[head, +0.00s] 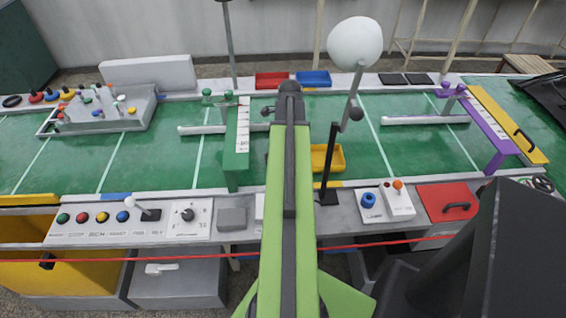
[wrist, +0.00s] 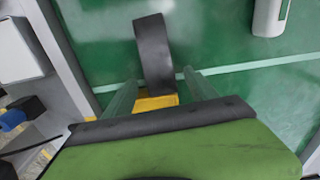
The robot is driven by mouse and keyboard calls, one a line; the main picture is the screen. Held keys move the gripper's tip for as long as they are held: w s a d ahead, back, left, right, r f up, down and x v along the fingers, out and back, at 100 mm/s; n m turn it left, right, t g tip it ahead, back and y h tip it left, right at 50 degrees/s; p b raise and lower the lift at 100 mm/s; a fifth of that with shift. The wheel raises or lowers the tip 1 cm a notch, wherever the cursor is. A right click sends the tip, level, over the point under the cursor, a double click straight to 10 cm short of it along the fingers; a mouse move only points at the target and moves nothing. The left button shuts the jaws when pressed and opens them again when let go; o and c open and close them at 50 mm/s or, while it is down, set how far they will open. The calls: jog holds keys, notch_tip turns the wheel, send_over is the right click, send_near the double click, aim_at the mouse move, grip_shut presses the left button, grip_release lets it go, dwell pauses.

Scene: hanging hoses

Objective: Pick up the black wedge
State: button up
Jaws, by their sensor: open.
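A dark, slightly curved slab (wrist: 153,50), which looks like the black wedge, shows in the wrist view at top centre. Its lower end lies in front of or against a yellow tray (wrist: 157,103). My gripper (wrist: 160,77) is open, with its two greenish fingers on either side of the slab's lower end and nothing held. Contact cannot be told. In the head view my arm runs up the middle and hides its fingers and the slab. The yellow tray (head: 335,158) shows there just right of the arm.
A white-globed lamp (head: 355,43) on a dark post stands right of my arm. A green bracket (head: 236,150) stands left, a purple one (head: 487,135) right. A red cord (head: 150,257) crosses in front. Green board (head: 160,160) is clear at left.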

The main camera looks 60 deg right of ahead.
notch_tip(320, 180, down, 2)
jog(key=shift+b, duration=0.35)
jog(key=shift+r, duration=0.2)
jog(key=shift+c, duration=0.3)
grip_shut()
jog(key=shift+r+p, duration=0.1)
jog(key=shift+p, duration=0.2)
